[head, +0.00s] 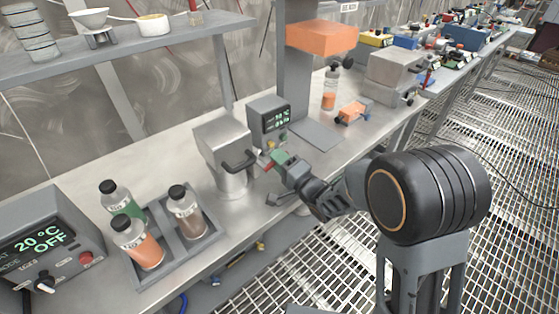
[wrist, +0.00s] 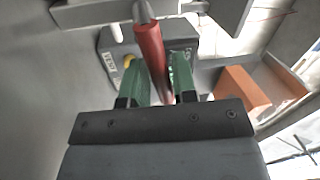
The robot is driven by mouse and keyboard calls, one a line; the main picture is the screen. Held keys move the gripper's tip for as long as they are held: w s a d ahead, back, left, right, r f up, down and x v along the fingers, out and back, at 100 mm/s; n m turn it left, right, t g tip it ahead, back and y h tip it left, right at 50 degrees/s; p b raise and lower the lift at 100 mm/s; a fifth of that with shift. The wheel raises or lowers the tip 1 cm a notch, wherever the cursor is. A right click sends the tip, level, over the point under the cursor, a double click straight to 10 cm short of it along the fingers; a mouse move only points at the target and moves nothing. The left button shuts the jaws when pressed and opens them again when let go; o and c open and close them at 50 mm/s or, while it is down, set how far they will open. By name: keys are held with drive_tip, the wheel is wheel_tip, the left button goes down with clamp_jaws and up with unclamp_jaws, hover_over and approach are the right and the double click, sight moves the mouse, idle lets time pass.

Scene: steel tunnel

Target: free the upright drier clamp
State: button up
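The drier is a steel body with a dark looped handle (head: 238,162) standing on the bench. A red lever (wrist: 150,48) runs between my gripper's green fingers in the wrist view; it looks like the clamp's handle. In the head view only a small red piece (head: 265,160) shows at the fingertips, beside the drier. My gripper (wrist: 160,78) is drawn in close around the red lever, a finger on each side, and appears shut on it. It shows in the head view (head: 272,160) at the drier's right. The lever's lower end is hidden by the gripper.
A grey control box (head: 270,122) with a display stands behind the gripper. A rack (head: 205,242) of bottles stands front left, near a heater unit (head: 48,240). A flat grey plate (head: 316,135) and an orange cart (head: 352,111) lie to the right.

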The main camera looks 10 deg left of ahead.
drive_tip(key=shift+d, duration=0.15)
drive_tip(key=p+v, duration=1.1)
drive_tip(key=v, duration=0.2)
drive_tip(key=shift+s+d, duration=0.15)
drive_tip(key=shift+s, duration=0.05)
idle(0.4)
